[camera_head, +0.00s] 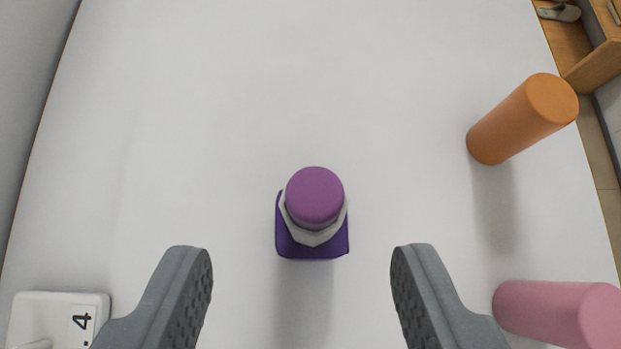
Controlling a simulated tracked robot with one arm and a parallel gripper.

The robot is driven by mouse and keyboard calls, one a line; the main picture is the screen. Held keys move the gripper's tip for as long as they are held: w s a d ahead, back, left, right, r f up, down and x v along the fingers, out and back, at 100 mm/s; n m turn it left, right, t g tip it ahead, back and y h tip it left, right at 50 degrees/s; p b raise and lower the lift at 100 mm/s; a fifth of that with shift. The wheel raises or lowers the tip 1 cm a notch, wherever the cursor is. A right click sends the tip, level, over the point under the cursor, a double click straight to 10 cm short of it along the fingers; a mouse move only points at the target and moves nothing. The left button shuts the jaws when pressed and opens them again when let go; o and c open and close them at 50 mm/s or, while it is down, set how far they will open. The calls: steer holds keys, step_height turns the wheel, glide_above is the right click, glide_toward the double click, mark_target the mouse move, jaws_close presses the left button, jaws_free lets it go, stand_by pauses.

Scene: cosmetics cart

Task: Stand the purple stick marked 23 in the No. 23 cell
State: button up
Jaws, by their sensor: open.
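A purple stick (314,202) stands upright near the middle of the white table, seen from above. It has a round purple top, a pale grey collar and a darker purple square-edged lower part. No number shows on it from here. My gripper (301,275) is open and empty. Its two grey fingers are at the lower left and lower right of the stick, apart from it. A white piece (75,299) with a partly visible ".4" marking is at the lower left, cut by the frame edge and my left finger. No cell marked 23 is in view.
An orange cylinder (515,122) stands at the right, near the table's right edge. A pink cylinder (560,312) is at the lower right, beside my right finger and cut by the frame. The white table top (200,90) is clear behind and left of the stick.

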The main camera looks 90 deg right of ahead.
mark_target(315, 212)
steer(key=shift+x, duration=2.7)
steer(key=shift+s+a+f, duration=0.1)
steer(key=shift+s+f, duration=0.05)
steer(key=shift+s, duration=0.05)
steer(key=shift+c, duration=0.3)
jaws_close()
steer(key=shift+r, duration=1.9)
steer(key=s, duration=1)
steer(key=s+r, duration=0.1)
steer(key=s, duration=0.4)
steer(key=shift+s+a+r, duration=0.1)
steer(key=shift+s+a, duration=0.15)
steer(key=shift+s, duration=0.25)
